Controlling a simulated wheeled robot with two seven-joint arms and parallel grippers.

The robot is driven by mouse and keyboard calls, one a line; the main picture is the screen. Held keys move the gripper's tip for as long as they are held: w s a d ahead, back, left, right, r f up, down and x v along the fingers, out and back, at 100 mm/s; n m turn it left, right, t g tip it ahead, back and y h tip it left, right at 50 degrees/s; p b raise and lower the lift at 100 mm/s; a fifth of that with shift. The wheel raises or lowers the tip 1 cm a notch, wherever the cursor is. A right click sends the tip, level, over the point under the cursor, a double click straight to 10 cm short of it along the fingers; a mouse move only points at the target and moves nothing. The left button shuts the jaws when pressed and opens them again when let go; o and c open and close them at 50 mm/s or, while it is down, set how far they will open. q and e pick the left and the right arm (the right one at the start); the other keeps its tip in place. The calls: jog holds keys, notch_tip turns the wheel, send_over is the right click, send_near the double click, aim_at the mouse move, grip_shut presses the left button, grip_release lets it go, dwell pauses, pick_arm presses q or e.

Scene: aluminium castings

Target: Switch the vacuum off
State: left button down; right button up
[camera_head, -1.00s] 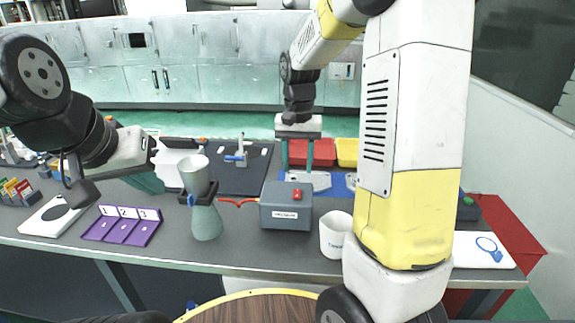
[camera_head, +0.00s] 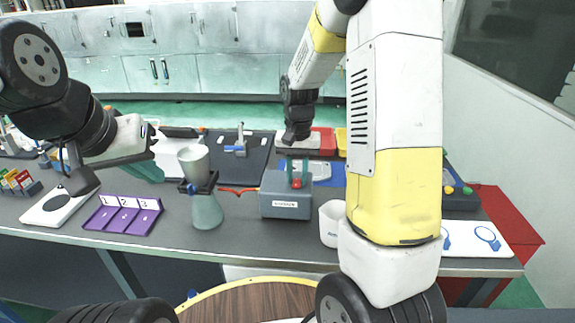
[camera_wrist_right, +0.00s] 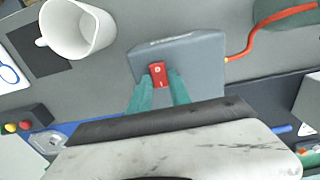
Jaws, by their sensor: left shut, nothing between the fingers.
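The vacuum is a grey box (camera_head: 286,206) with a small red switch (camera_head: 297,183) on top. In the right wrist view the box (camera_wrist_right: 195,58) and red switch (camera_wrist_right: 158,72) lie just beyond my right fingertips. My right gripper (camera_head: 297,170) points down at the switch. Its two teal fingers (camera_wrist_right: 157,90) are apart, one on each side of the switch, with little room; whether they touch it I cannot tell. My left gripper (camera_head: 150,172) is shut and empty, left of a grey cup (camera_head: 193,160) on a green flask (camera_head: 207,211).
A red hose (camera_head: 238,190) runs between flask and box. A white mug (camera_head: 330,222) stands close right of the box. A purple numbered rack (camera_head: 123,216) lies left. A dark board with a blue-handled clamp (camera_head: 240,147) and red and yellow bins stand behind.

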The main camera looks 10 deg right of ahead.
grip_shut()
jog(key=shift+s, duration=0.1)
jog(key=shift+s+t+h, duration=0.2)
jog(key=shift+t+h, duration=0.1)
jog(key=shift+t, duration=0.9)
jog(key=o, duration=0.6)
grip_release()
jog(key=shift+c, duration=0.2)
jog(key=shift+a, duration=0.1)
